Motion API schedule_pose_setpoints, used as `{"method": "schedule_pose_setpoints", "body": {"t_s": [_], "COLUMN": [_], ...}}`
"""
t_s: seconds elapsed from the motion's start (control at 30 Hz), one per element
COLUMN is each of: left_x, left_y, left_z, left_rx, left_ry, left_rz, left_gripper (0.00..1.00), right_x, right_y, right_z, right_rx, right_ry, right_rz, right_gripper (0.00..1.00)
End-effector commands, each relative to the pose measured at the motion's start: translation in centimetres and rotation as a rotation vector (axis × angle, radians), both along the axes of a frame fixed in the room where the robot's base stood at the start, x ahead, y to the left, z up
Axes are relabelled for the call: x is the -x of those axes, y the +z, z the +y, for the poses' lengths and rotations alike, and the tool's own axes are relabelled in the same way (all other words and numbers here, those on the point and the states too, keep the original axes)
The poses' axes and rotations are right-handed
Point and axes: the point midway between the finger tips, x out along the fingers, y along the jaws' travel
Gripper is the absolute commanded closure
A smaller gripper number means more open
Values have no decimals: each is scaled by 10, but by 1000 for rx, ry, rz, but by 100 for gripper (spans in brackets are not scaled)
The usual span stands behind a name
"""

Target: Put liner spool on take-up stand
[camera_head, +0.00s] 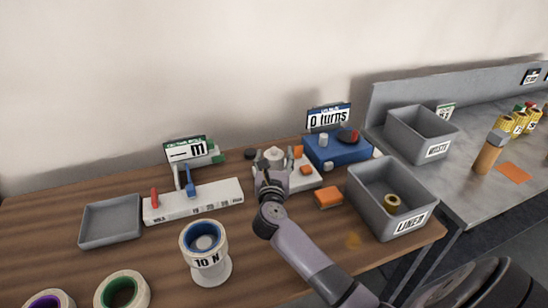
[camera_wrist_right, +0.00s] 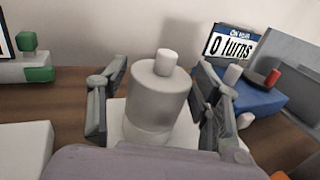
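A pale cylinder (camera_wrist_right: 158,95) with a narrow white peg on top stands upright on a white base (camera_head: 309,178). I cannot tell whether this cylinder is the liner spool on the stand or part of the stand. My right gripper (camera_head: 272,163) is above the white base. In the right wrist view its fingers (camera_wrist_right: 158,112) are open, one on each side of the cylinder, with visible gaps. A small gold roll (camera_head: 392,203) lies in the grey bin labelled LINER (camera_head: 424,192). My left gripper is not in view.
A blue box (camera_head: 345,152) with a "0 turns" sign stands close to the right of the base. An orange block (camera_head: 329,197) lies in front. A white fixture (camera_head: 215,204), a grey tray (camera_head: 108,225) and a "10 N" stand (camera_head: 210,266) are on the left.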

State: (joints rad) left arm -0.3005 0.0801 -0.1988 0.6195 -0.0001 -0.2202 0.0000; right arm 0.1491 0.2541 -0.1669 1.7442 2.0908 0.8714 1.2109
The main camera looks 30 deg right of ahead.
Motion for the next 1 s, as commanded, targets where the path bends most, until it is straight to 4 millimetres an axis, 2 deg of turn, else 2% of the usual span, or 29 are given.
{"method": "schedule_pose_setpoints", "body": {"t_s": [0.47, 1.0], "left_x": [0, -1], "left_y": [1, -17], "left_z": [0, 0], "left_rx": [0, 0], "left_ry": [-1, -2], "left_rz": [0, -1], "left_gripper": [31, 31], "right_x": [4, 86], "right_y": [2, 0], "right_z": [4, 63], "right_rx": [-1, -3], "right_ry": [2, 0], "right_rz": [0, 2], "right_gripper": [35, 35]}}
